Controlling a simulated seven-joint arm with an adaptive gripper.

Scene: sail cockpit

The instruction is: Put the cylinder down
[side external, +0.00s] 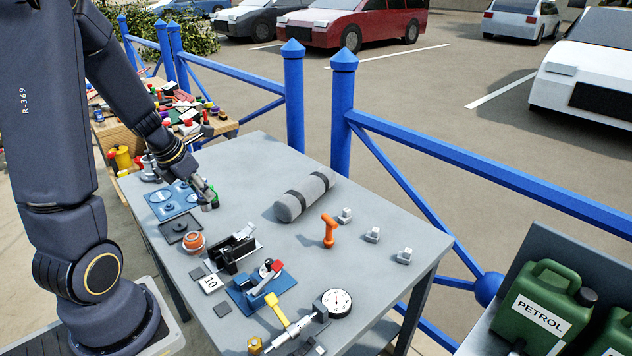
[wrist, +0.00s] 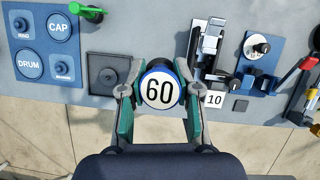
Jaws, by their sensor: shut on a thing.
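The cylinder (wrist: 160,90) shows end-on in the wrist view as a round white face marked 60 with a blue rim. My gripper (wrist: 160,98) is shut on it, with one teal-lined finger on each side. What lies directly below the cylinder is hidden. In the side external view my gripper (side external: 206,196) is over the table's left part, near the blue board; the cylinder cannot be made out clearly there.
A blue board (wrist: 44,45) marked CAP and DRUM and a dark square tray (wrist: 107,72) lie left of my gripper. A black clamp (side external: 232,250), an orange-brown pot (side external: 193,241), a 10 tile (wrist: 214,100) and a grey roll (side external: 305,194) are on the table (side external: 262,160).

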